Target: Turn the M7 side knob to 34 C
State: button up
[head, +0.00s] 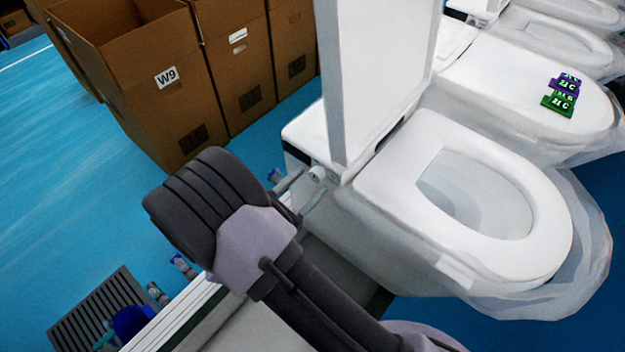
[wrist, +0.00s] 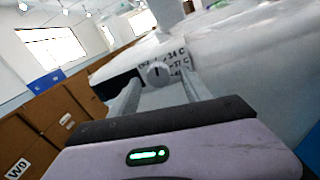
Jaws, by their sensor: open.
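A small round pale knob (wrist: 157,74) sits on the side of a white toilet, with a short dark mark near its top. Printed labels surround it; "34 C" (wrist: 176,54) reads at its upper right and "37 C" below that, the others being too blurred. In the head view the knob (head: 316,174) shows small on the side of the toilet with its lid up (head: 430,200). My gripper (wrist: 160,80) is open, its two fingers on either side of the knob. I cannot tell whether they touch it. In the head view my gripper (head: 313,183) reaches the toilet's side.
Cardboard boxes (head: 150,85), one marked W9, stand behind on the blue floor. More toilets stand in a row at the right; one closed lid carries purple and green tags (head: 560,98). A grey grate (head: 98,305) lies at lower left. Open floor lies left.

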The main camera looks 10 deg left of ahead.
jog(key=shift+x, duration=1.15)
jog(key=shift+a, duration=0.1)
grip_shut()
jog(key=shift+m, duration=0.3)
jog(key=m+b, duration=0.1)
jog(key=m, duration=0.1)
jog(key=shift+m+b, duration=0.3)
jog(key=shift+m, duration=0.1)
jog(key=shift+m+b, duration=0.95)
jog(key=shift+m, duration=1.25)
grip_release()
